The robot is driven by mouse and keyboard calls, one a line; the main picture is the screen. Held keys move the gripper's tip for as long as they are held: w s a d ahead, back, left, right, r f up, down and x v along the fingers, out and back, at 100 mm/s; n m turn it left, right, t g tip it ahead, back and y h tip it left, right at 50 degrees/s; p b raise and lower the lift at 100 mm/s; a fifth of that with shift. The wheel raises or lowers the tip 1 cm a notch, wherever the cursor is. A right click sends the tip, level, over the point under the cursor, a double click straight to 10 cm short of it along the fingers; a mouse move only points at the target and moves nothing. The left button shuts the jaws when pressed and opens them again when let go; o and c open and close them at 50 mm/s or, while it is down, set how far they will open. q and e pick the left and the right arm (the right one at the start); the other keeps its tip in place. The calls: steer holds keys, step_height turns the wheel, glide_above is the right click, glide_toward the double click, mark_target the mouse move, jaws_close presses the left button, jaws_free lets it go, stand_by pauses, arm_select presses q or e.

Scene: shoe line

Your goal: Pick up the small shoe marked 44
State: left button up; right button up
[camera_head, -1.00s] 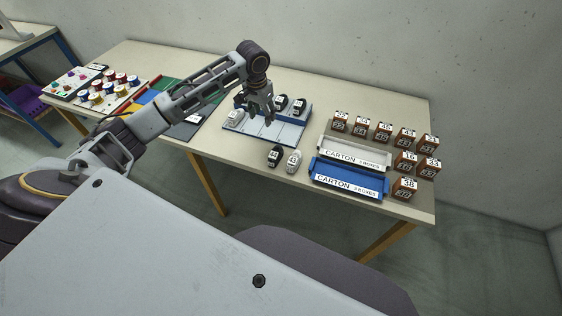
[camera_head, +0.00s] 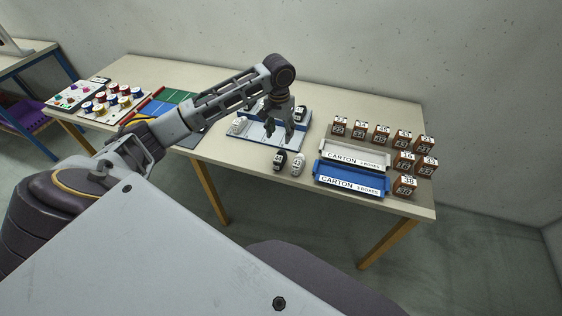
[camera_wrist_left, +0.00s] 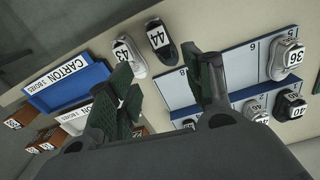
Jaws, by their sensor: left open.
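The small black shoe marked 44 (camera_head: 279,161) stands on the table in front of the blue-and-white rack. It also shows in the left wrist view (camera_wrist_left: 163,50), with its 44 label readable. A white shoe marked 43 (camera_head: 298,165) stands close to its right; the left wrist view shows it too (camera_wrist_left: 137,66). My left gripper (camera_head: 283,138) is open and empty above the rack, behind the 44 shoe. In the left wrist view, its two dark fingers (camera_wrist_left: 165,90) are spread, with the 44 shoe beyond them, not between them. My right gripper is not in view.
The rack (camera_head: 262,142) holds several other shoes, including one marked 36 (camera_wrist_left: 285,62). A white carton (camera_head: 353,156) and a blue carton (camera_head: 350,181) lie to the right. Several brown number boxes (camera_head: 404,188) stand beyond them. The table front by the shoes is clear.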

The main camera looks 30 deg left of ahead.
mark_target(279, 155)
arm_select(q)
steer(key=shift+s+a+n, duration=0.1)
steer(key=shift+s+n, duration=0.1)
steer(key=shift+n, duration=0.5)
steer(key=shift+f, duration=0.2)
steer(key=shift+f, duration=4.15)
steer(key=shift+f, duration=0.1)
steer(key=shift+w+f+p, duration=0.2)
steer(key=shift+f+p, duration=0.15)
steer(key=shift+f, duration=2.15)
steer(key=shift+c, duration=0.4)
steer(key=c, duration=0.7)
